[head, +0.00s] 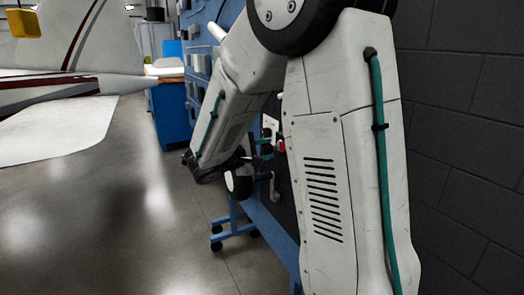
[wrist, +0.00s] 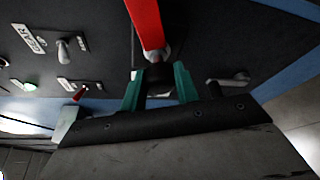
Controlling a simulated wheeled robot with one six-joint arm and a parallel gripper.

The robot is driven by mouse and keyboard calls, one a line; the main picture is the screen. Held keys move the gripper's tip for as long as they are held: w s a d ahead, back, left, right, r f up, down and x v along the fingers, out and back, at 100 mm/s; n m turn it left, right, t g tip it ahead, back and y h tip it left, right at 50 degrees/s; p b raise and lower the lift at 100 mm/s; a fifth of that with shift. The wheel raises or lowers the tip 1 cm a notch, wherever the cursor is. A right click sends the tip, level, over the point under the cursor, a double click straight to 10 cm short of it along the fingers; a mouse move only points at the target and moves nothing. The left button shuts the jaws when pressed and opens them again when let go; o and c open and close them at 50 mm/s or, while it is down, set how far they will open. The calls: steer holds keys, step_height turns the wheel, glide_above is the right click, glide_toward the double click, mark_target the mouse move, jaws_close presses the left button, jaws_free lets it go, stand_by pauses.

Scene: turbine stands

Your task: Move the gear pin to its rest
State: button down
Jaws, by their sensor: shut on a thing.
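In the wrist view, the two teal fingers of my gripper (wrist: 157,78) are shut on what looks like the gear pin. A long red strip (wrist: 146,22) runs from it to the top edge, with a small metal part at its lower end. The fingers hide the held part. In the head view my gripper (head: 264,149) is close to the board, with a bit of red (head: 281,146) beside it. A white plate (wrist: 32,38) marked GEAR, with a grey peg (wrist: 66,47) beside it, is on the dark board at upper left. The peg looks bare.
The dark board (wrist: 110,45) has a blue frame and wheeled blue feet (head: 228,233). A grey lever (wrist: 233,79) is right of my fingers. A small red-tipped part (wrist: 79,93) is at left. A grey brick wall (head: 460,130) is on the right; open floor (head: 120,220) is on the left.

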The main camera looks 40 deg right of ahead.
steer(key=shift+s+d+r, duration=0.1)
steer(key=shift+d, duration=0.15)
steer(key=c, duration=1.1)
jaws_free()
steer(key=shift+s+d, duration=0.1)
steer(key=shift+d, duration=0.15)
steer(key=shift+o, duration=1.4)
steer(key=shift+a, duration=0.3)
steer(key=shift+a, duration=0.1)
steer(key=a, duration=0.6)
steer(key=shift+a+r, duration=0.35)
steer(key=shift+r, duration=0.05)
